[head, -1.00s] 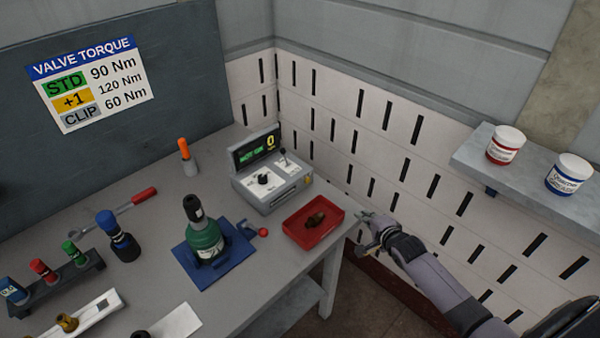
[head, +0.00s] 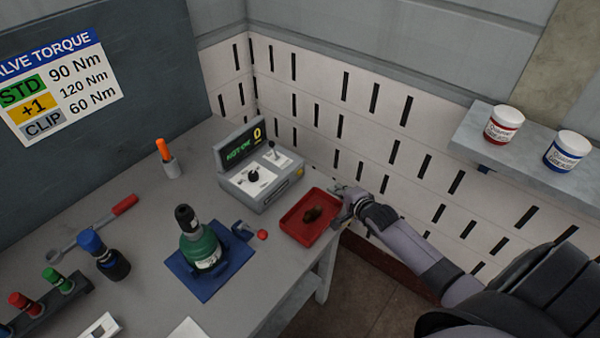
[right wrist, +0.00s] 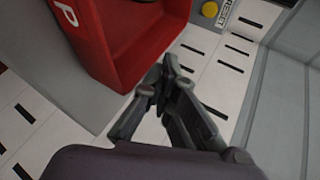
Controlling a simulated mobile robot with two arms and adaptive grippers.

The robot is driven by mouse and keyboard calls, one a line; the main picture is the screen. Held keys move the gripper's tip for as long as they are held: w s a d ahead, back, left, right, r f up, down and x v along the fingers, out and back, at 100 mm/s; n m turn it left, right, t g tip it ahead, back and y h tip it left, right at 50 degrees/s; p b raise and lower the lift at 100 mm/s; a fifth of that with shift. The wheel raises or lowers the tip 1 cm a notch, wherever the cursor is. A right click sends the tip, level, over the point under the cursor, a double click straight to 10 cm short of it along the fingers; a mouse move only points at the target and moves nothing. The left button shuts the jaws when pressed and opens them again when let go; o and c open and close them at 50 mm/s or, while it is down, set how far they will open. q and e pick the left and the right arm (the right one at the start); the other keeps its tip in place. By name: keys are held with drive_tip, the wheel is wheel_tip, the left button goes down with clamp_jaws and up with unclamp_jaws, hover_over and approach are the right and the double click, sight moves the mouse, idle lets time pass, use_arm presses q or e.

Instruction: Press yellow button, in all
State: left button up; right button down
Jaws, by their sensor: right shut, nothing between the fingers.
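The yellow button (right wrist: 210,9) shows at the top of the right wrist view, beside a RESET label. In the head view it is a small yellow spot (head: 300,171) on the right side of the grey control box (head: 262,189). My right gripper (head: 338,189) is by the right rim of the red tray, to the right of the box and apart from the button. In the right wrist view its fingers (right wrist: 168,68) are together and hold nothing. My left gripper is not in view.
A green valve bottle (head: 203,249) stands on a blue mat to the left. The slotted white wall (head: 405,140) is behind my right arm. A shelf holds two jars.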

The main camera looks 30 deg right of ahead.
sight(300, 172)
drive_tip(key=w+a+b, duration=0.1)
drive_tip(key=w, duration=0.1)
drive_tip(key=w+b, duration=0.1)
drive_tip(key=w, duration=0.1)
drive_tip(key=w+a+b, duration=0.1)
drive_tip(key=w, duration=0.1)
drive_tip(key=shift+w+a+f+b, duration=0.1)
drive_tip(key=shift+w+a+b, duration=0.15)
drive_tip(key=shift+a+b, duration=0.1)
drive_tip(key=shift+w+a, duration=0.35)
drive_tip(key=shift+w, duration=0.5)
idle(0.5)
drive_tip(key=shift+w+a, duration=0.1)
drive_tip(key=shift+w, duration=0.05)
drive_tip(key=shift+w+a, duration=0.1)
drive_tip(key=shift+w, duration=0.15)
